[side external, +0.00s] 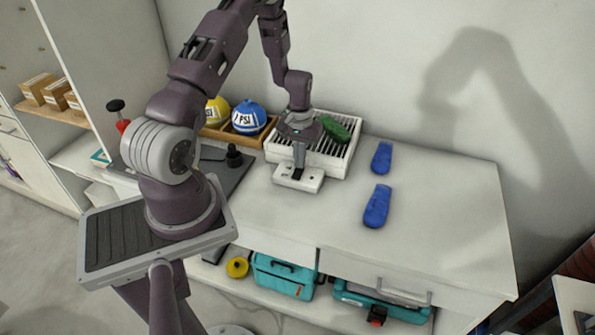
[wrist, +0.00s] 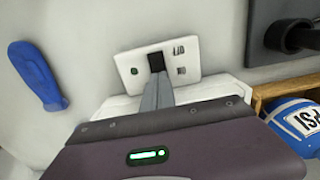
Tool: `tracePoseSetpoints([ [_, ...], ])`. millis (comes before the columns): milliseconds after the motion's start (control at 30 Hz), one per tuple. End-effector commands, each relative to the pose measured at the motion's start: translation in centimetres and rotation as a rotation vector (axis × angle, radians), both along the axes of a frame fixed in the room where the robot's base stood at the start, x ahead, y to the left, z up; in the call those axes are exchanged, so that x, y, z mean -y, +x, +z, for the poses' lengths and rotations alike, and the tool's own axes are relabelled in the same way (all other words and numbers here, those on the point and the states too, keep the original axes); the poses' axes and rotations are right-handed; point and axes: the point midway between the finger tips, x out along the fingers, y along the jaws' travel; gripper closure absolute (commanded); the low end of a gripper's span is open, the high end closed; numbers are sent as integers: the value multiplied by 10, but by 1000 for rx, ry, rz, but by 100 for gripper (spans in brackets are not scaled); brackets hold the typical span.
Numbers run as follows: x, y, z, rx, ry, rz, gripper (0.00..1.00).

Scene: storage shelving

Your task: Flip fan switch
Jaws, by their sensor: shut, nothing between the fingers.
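The fan is a white slatted box (side external: 340,150) on the bench against the wall, with a white switch panel (side external: 315,183) at its front. In the wrist view the panel (wrist: 187,62) shows a dark square switch (wrist: 156,62) near its middle, a green dot on the left and small dark markings on the right. My gripper (side external: 298,172) points down over the panel, shut and empty. In the wrist view my fingertips (wrist: 157,76) are at the switch's edge and hide part of it; I cannot tell whether they touch it.
A green object (side external: 334,128) lies on the slats. Two blue-handled items (side external: 377,206) lie on the bench to the right.

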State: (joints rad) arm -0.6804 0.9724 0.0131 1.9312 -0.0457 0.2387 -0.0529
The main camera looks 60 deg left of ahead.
Motion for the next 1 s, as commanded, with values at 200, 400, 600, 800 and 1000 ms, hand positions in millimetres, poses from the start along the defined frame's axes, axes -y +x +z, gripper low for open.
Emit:
tracePoseSetpoints([
  [200, 0, 0, -3, 0, 0, 0, 100],
  [400, 0, 0, -6, 0, 0, 0, 100],
  [600, 0, 0, -7, 1, 1, 0, 100],
  [800, 0, 0, 12, 1, 1, 0, 100],
  [1000, -1, 1, 33, 2, 2, 0, 100],
])
